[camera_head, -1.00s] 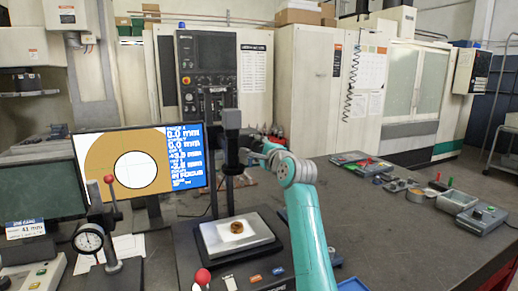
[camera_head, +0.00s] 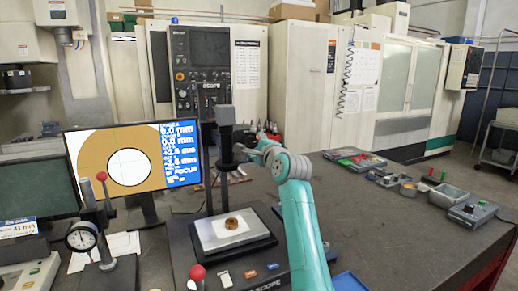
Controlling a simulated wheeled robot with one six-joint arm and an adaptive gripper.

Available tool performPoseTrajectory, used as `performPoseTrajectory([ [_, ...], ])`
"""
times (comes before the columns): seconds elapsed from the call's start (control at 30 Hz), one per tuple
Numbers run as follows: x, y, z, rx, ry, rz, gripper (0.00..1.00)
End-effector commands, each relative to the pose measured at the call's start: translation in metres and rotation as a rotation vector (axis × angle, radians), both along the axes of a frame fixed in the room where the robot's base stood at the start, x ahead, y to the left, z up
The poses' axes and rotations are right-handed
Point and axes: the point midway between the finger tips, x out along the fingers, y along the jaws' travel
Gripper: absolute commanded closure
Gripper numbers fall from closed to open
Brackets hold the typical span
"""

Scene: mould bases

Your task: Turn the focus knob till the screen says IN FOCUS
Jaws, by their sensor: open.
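The screen (camera_head: 125,165) stands left of centre. It shows a sharp-edged white circle on tan, and its blue panel has a line that appears to read IN FOCUS; the small figures are hard to read. The microscope (camera_head: 226,150) stands right of it on a dark base, its head above a pale stage (camera_head: 212,237) with a small brown ring part (camera_head: 232,223). My gripper (camera_head: 243,154) is beside the microscope's column on its right, at the end of my teal arm. Its fingers are small and dark, open. The focus knob is not clearly distinguishable there; I cannot tell whether the fingers touch it.
A dial gauge stand (camera_head: 82,237) with a red ball stands at front left. A red-topped lever (camera_head: 196,272) is near the front edge. Small trays and a grey box (camera_head: 472,213) lie along the right side. The table between them and my arm is mostly clear.

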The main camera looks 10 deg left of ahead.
Motion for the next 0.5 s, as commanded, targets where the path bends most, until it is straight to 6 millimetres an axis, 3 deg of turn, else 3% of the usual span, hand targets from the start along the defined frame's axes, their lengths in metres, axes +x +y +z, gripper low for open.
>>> performPoseTrajectory([
  [0.17, -0.014, -0.011, -0.001, 0.000, -0.001, 0.000, 0.32],
  [0.5, -0.063, -0.044, -0.001, 0.000, -0.001, -0.001, 0.32],
])
